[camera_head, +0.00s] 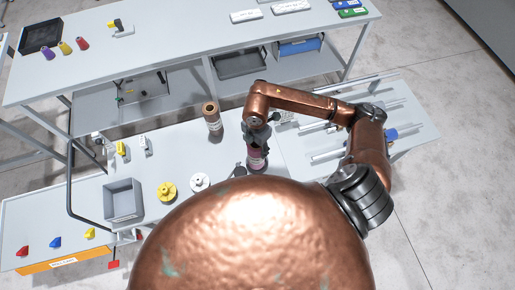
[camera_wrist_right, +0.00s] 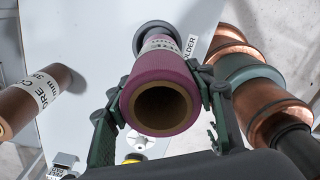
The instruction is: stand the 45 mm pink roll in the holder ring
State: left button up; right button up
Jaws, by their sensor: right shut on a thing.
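The pink roll (camera_head: 257,161) is a mauve-pink tube with a brown core and a white label band. In the right wrist view, its open end (camera_wrist_right: 160,100) faces the camera. My right gripper (camera_head: 257,143) is shut on it, with a finger on each side in the right wrist view (camera_wrist_right: 157,92). The dark grey holder ring (camera_wrist_right: 154,31) lies at the roll's far end, beside a label reading "HOLDER" (camera_wrist_right: 190,45). I cannot tell whether the roll's end is inside the ring. My left gripper is not in view.
A brown core tube (camera_head: 212,118) stands left of the roll. A yellow flanged piece (camera_head: 167,191), a white one (camera_head: 199,182) and a grey bin (camera_head: 123,200) stand farther left. Metal rails (camera_head: 340,150) lie at right. A long bench (camera_head: 180,52) runs behind.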

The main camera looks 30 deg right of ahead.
jog(key=shift+w+d+f, duration=0.2)
jog(key=shift+d+f, duration=0.1)
jog(key=shift+f, duration=0.1)
notch_tip(320, 180, down, 4)
jog(key=shift+w+r+p, duration=0.15)
jog(key=shift+p, duration=0.35)
jog(key=o, duration=1.7)
notch_tip(320, 180, up, 12)
jog(key=shift+r+b, duration=0.2)
jog(key=shift+b, duration=0.65)
